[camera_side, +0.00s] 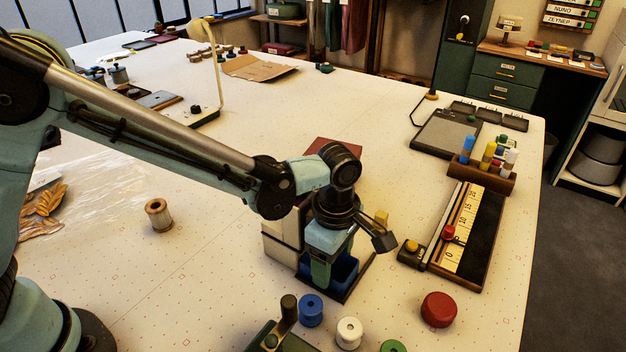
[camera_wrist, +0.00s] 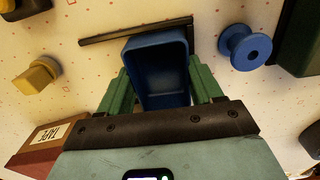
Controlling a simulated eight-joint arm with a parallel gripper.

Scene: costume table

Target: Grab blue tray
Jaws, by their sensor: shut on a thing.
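The blue tray (camera_side: 345,271) is a small open bin at the right of a beige and brown box, partly hidden behind my gripper (camera_side: 321,272). In the wrist view, the blue tray (camera_wrist: 157,58) lies between the two green fingers of my gripper (camera_wrist: 160,82), which is shut on it. The tray's inside looks empty. Its lower end is hidden behind the gripper's dark bar. I cannot tell whether the tray is lifted clear of the surface below.
Blue (camera_side: 311,310) and white spools (camera_side: 349,332) and a red disc (camera_side: 439,309) are in front. A ruler board (camera_side: 467,235) lies at right. The table's left middle is mostly clear around a thread spool (camera_side: 158,215).

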